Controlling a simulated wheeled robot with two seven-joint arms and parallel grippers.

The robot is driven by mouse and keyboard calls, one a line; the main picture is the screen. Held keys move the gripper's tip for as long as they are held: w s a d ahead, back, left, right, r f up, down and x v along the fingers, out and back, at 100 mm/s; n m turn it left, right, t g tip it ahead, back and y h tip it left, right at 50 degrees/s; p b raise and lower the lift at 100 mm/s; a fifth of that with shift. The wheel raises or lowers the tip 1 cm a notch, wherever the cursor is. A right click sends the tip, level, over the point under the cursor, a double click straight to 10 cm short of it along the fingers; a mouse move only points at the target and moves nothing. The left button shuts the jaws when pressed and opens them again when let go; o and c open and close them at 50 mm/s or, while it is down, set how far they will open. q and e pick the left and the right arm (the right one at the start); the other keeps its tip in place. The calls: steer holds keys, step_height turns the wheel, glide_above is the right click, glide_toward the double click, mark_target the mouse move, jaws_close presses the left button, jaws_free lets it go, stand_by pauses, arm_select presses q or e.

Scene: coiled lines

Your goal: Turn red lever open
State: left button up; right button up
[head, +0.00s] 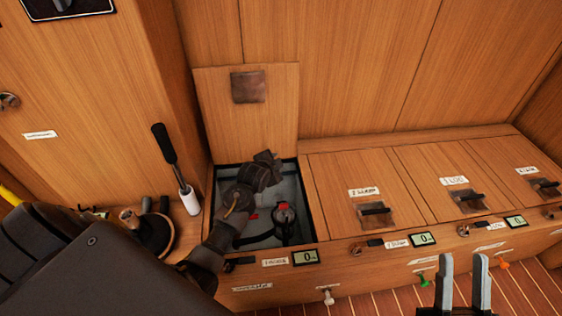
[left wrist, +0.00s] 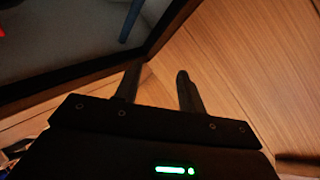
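The open compartment (head: 305,190) holds a black round fitting with a red part (head: 283,206) on top. A second small red piece (head: 252,216) shows to its left, partly behind my arm. I cannot tell which one is the lever, or how it is turned. My left arm reaches over the compartment from the left. In the left wrist view my left gripper (left wrist: 158,80) has its two fingers apart with nothing between them, near the compartment's dark rim. A bit of red (left wrist: 2,30) shows at the far left there. My right gripper (head: 463,262) is open and empty at the lower right.
The compartment's lid (head: 245,115) stands raised at the back. Closed lids with dark latches (head: 375,212) lie to the right. A black-handled tool (head: 165,145) and a white cylinder (head: 190,201) stand left of the compartment. Small displays (head: 306,257) line the front edge.

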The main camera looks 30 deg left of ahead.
arm_select(q)
steer(key=r, duration=0.1)
steer(key=d+t, duration=0.1)
steer(key=r, duration=0.1)
steer(key=shift+w+d+r+t, duration=0.25)
steer(key=shift+d+r+t, duration=0.05)
steer(key=shift+d+t, duration=0.1)
steer(key=shift+a, duration=0.1)
